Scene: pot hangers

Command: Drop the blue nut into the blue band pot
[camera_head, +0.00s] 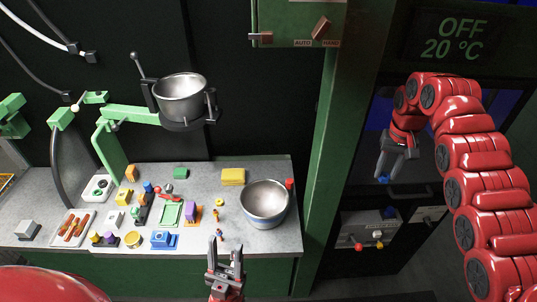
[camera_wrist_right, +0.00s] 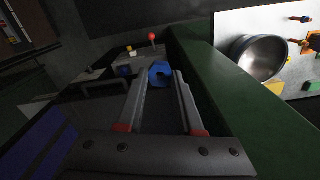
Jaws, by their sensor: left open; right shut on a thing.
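The blue nut (camera_wrist_right: 160,73) is between the fingertips of my right gripper (camera_wrist_right: 162,88), which is shut on it. In the head view the nut (camera_head: 383,180) shows small below the right gripper (camera_head: 389,168), which hangs right of the green post. The blue band pot (camera_head: 264,205) is an open metal bowl standing on the counter's right end, left of the post. Its inside looks empty. It also shows in the right wrist view (camera_wrist_right: 260,58), well apart from the nut. My left gripper (camera_head: 226,246) is open and empty at the counter's front edge.
A second metal pot (camera_head: 180,98) hangs in a green holder arm (camera_head: 130,114). Small coloured parts crowd the counter (camera_head: 272,168) left of the blue band pot. The green post (camera_head: 335,135) stands between that pot and my right gripper. A grey knobbed unit (camera_head: 370,228) is below the right gripper.

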